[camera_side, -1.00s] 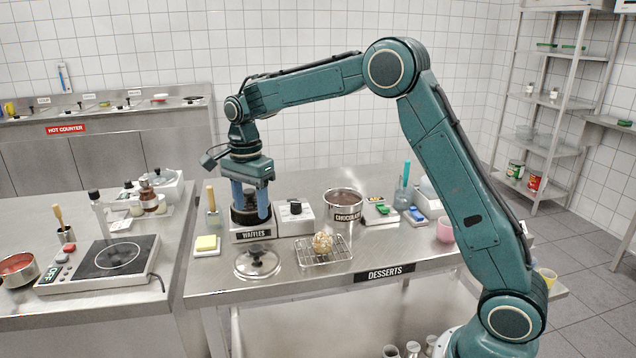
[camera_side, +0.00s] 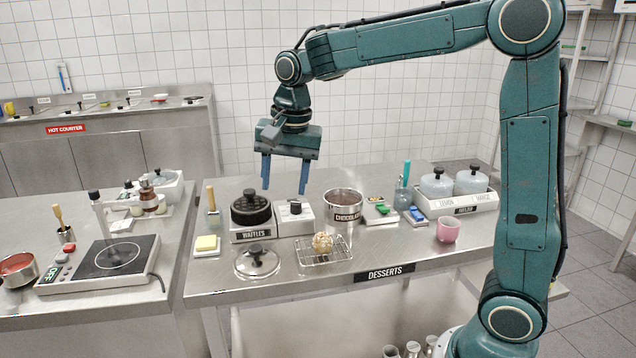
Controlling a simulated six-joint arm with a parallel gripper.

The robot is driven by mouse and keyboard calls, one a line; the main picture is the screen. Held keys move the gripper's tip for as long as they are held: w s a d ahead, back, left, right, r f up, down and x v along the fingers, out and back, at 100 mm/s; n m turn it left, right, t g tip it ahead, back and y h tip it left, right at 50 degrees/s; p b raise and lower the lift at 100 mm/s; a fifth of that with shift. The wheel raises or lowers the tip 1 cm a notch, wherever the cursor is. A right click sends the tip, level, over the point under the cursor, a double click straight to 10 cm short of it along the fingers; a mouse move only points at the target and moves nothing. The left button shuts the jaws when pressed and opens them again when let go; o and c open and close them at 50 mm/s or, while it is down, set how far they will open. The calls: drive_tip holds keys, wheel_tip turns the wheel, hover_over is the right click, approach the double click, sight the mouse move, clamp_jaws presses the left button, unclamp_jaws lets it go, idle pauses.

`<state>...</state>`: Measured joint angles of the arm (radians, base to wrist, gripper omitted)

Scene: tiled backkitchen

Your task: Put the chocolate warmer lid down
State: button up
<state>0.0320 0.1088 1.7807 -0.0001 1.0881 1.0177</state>
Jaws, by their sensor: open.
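The round, silvery lid (camera_side: 257,262) with a dark knob lies flat on the steel dessert counter, in front of the waffle iron. The chocolate warmer (camera_side: 343,206) is an uncovered steel pot of brown chocolate with a "CHOCOLATE" label, standing right of the centre of the counter. My gripper (camera_side: 284,190) hangs in the air above and behind the waffle iron and the grey control box, with its two blue fingers pointing down.
The black waffle iron (camera_side: 251,209) and a control box (camera_side: 294,216) stand behind the lid. A wire rack (camera_side: 324,256) with a round waffle-like ball is right of the lid. A pink cup (camera_side: 448,229) and two lidded jars (camera_side: 455,182) are at right.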

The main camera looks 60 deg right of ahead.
drive_tip(key=s+a+n+t, duration=0.1)
drive_tip(key=s+n+t, duration=0.2)
drive_tip(key=s+n, duration=0.9)
drive_tip(key=s+f, duration=0.1)
drive_tip(key=s, duration=1)
drive_tip(key=shift+a+t, duration=0.15)
drive_tip(key=shift+t, duration=0.25)
